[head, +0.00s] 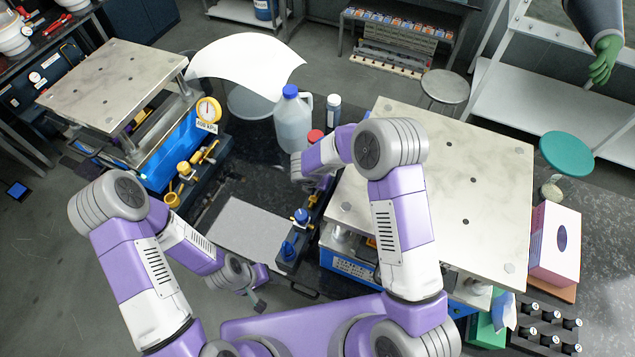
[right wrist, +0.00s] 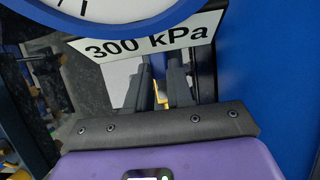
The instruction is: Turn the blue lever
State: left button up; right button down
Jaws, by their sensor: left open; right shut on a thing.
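Two blue valve handles show in the head view: one (head: 301,215) on the dark manifold bar in the middle, and another (head: 287,250) nearer me. I cannot tell which is the task's lever. My right gripper shows in the right wrist view (right wrist: 161,78), with its two dark fingers close together. My left gripper (head: 259,290) is open and empty, low over the floor at lower left of the handles.
A gauge (right wrist: 110,12) with a 300 kPa label (right wrist: 145,38) is close to the right gripper. The right press plate (head: 450,170) stands beside it. The left press (head: 120,85) has yellow handles. A jug (head: 293,125) and a bottle (head: 333,108) stand behind the right arm.

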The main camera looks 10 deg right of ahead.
jog(key=shift+m, duration=0.3)
jog(key=m+b, duration=0.1)
jog(key=m+g+h+b, duration=0.1)
jog(key=m, duration=0.1)
jog(key=shift+s+d, duration=0.2)
jog(key=m, duration=0.1)
jog(key=m+g+b, duration=0.1)
jog(key=m, duration=0.1)
jog(key=m+b, duration=0.1)
jog(key=m, duration=0.1)
jog(key=shift+s+d+g+h, duration=0.15)
jog(key=shift+s+g+h, duration=0.15)
jog(key=shift+g+h, duration=0.1)
jog(key=m, duration=0.2)
jog(key=m+g+b, duration=0.1)
jog(key=m, duration=0.1)
jog(key=shift+s+m+g+b, duration=0.3)
jog(key=shift+s, duration=0.05)
jog(key=m, duration=0.1)
jog(key=m+g, duration=0.1)
jog(key=m, duration=0.2)
jog(key=shift+s+m+g+y+b, duration=0.3)
jog(key=shift+s+g+y+b, duration=0.05)
jog(key=shift+g+y+b, duration=0.05)
jog(key=c, duration=1)
grip_release()
